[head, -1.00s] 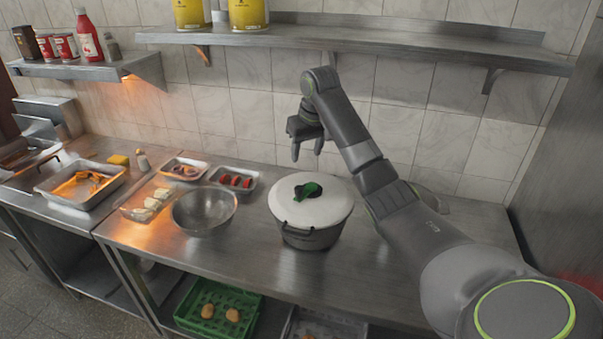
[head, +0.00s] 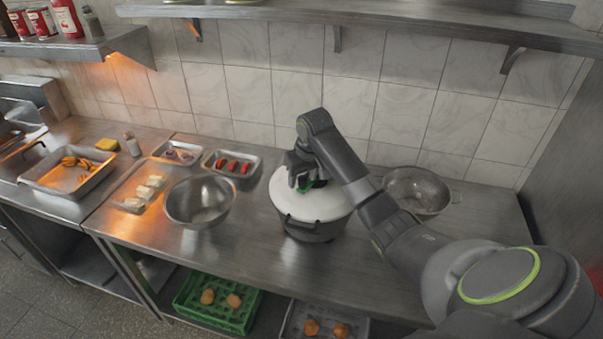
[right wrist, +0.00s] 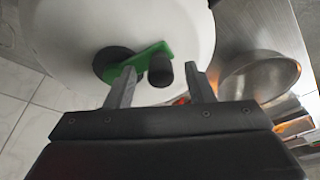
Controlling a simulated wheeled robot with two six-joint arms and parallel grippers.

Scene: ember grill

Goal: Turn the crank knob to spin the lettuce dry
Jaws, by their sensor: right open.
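The salad spinner stands on the steel counter, with a dark pot body (head: 312,229) and a white lid (head: 325,204). Its green crank (right wrist: 150,52) lies across the lid from a black hub (right wrist: 112,62) to a black upright crank knob (right wrist: 160,70). My right gripper (head: 303,183) is low over the lid and hides most of the crank in the head view. In the right wrist view, the open fingers of my right gripper (right wrist: 165,80) stand on either side of the knob, with gaps visible. The lettuce is hidden. My left gripper is not in view.
A steel bowl (head: 198,200) stands left of the spinner, with food trays (head: 230,165) behind it. A colander (head: 418,190) stands to the right, behind my right arm. A shelf (head: 400,22) runs along the wall above. The counter front is clear.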

